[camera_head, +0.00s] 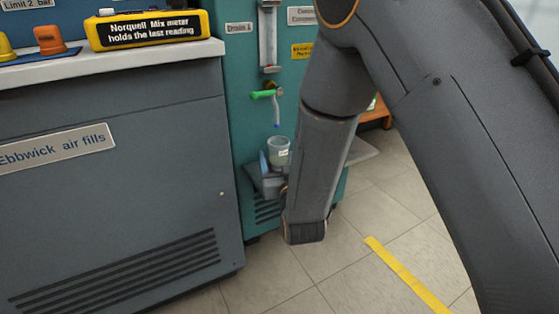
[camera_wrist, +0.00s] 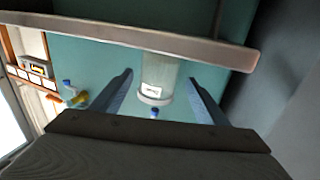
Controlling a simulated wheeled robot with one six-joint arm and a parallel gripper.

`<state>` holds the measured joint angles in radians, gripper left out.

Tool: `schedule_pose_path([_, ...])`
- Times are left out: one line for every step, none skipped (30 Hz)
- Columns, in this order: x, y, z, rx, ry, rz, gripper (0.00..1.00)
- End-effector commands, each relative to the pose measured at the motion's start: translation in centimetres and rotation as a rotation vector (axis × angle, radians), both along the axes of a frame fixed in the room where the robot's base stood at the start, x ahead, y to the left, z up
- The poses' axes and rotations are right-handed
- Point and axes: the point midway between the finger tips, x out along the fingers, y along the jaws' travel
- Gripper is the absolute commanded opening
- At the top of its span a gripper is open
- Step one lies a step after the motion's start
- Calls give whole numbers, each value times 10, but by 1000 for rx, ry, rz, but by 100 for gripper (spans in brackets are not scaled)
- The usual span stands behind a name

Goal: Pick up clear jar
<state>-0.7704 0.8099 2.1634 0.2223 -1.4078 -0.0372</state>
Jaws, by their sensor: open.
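The clear jar (camera_head: 279,153) stands upright on a small grey shelf on the teal cabinet, below a tap with a green handle (camera_head: 263,94). In the wrist view the jar (camera_wrist: 158,72), with a small white label, shows between the two blue fingers of my gripper (camera_wrist: 161,77). The fingers are spread, one on each side of the jar, with visible gaps. I cannot tell how far they reach along it. In the head view my gripper (camera_head: 264,165) is mostly hidden behind my wrist, and the jar's lower part is partly hidden.
The shelf's edge bar (camera_wrist: 150,38) crosses the wrist view close to the jar. The tap's blue-tipped spout (camera_head: 276,124) hangs just above the jar. A grey bench (camera_head: 110,210) stands to the left. A yellow meter (camera_head: 150,29) lies on it. Tiled floor with yellow tape (camera_head: 405,274) is open at right.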

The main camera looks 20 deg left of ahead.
Motion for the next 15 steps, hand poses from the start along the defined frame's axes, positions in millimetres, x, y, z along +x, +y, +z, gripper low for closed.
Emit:
schedule_pose_path([8,2,-2,2,-1,-1,68])
schedule_pose_path([11,3,-2,2,-3,-1,68])
schedule_pose_path([16,6,-2,2,-1,-1,68])
schedule_pose_path([19,8,-2,2,-1,-1,68])
schedule_pose_path([22,10,-2,2,-1,-1,68])
schedule_pose_path([25,11,-2,1,0,-1,68])
schedule_pose_path([27,13,-2,1,1,-1,68])
schedule_pose_path([28,13,-1,1,1,-1,68])
schedule_pose_path([29,14,-1,1,1,-1,68])
schedule_pose_path([29,14,-1,1,1,-1,68])
schedule_pose_path([29,14,-1,-1,1,-1,68])
schedule_pose_path([29,14,0,-1,1,-1,68])
schedule_pose_path([29,14,0,-1,1,-1,68])
schedule_pose_path([29,14,0,-1,1,-1,68])
schedule_pose_path([29,14,0,-1,1,-1,68])
